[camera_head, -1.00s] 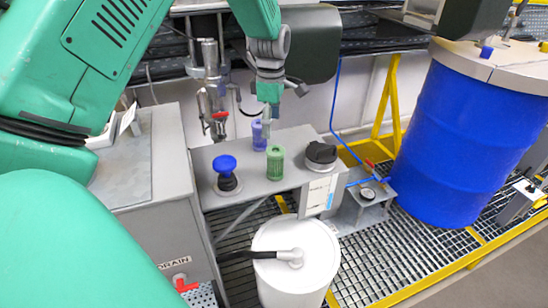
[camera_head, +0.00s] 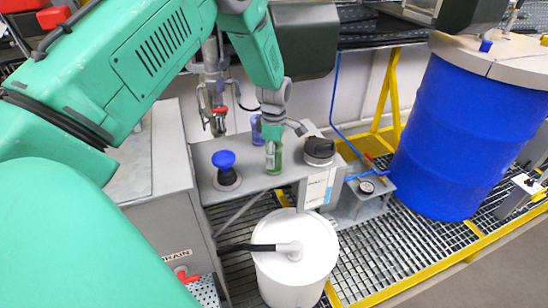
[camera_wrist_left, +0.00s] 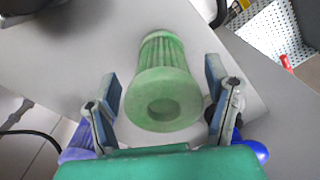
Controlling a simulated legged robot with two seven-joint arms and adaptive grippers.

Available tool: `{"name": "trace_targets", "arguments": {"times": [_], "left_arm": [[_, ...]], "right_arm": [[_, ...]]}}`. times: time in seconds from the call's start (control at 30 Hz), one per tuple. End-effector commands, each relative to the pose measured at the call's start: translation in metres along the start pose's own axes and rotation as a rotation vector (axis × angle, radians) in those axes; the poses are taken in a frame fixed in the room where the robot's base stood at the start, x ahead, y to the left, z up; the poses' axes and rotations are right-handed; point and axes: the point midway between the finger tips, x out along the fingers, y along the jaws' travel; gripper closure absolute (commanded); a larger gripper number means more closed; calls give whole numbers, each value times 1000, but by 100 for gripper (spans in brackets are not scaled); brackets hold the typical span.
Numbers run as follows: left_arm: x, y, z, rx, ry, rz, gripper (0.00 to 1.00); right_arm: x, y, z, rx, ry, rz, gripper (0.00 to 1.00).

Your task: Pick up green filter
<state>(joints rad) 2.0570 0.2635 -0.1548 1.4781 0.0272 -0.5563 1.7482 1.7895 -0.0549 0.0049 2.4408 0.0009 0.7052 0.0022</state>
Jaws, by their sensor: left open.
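The green filter (camera_head: 273,158) stands upright on the grey shelf, between a blue-topped knob and a black cap. It is a ribbed cylinder with a wider end that has a round hole, and it shows in the left wrist view (camera_wrist_left: 163,88). My left gripper (camera_head: 272,140) is directly above the filter in the head view and partly covers its top. In the left wrist view my left gripper (camera_wrist_left: 163,108) is open, with one finger on each side of the filter and visible gaps between. My right gripper is not in view.
A purple-blue filter (camera_head: 257,130) stands close behind the green one. The blue knob (camera_head: 224,160) is to the left and the black cap (camera_head: 319,150) to the right on the grey shelf (camera_head: 245,190). A white drum (camera_head: 295,260) stands below; a large blue drum (camera_head: 445,140) is at right.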

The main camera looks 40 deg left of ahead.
Motion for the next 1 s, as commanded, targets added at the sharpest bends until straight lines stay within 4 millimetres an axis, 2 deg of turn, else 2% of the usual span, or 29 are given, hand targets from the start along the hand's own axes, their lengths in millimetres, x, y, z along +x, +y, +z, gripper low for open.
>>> {"name": "trace_targets", "arguments": {"times": [0.17, 0.3, 0.33, 0.67, 0.77, 1.0], "left_arm": [[0, 0, -1, 0, -1, -1, 28], [2, 1, -3, -1, -3, -3, 78], [2, 1, -3, -1, -3, -3, 83], [-1, 2, -3, 0, -1, -3, 83], [-14, 3, -2, 0, -2, 0, 83], [-64, 2, -2, 0, -2, 3, 83]], "right_arm": [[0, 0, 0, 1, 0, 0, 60], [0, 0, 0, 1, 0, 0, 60], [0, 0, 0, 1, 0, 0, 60], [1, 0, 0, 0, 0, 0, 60], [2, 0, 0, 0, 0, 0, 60], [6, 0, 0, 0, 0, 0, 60]]}}
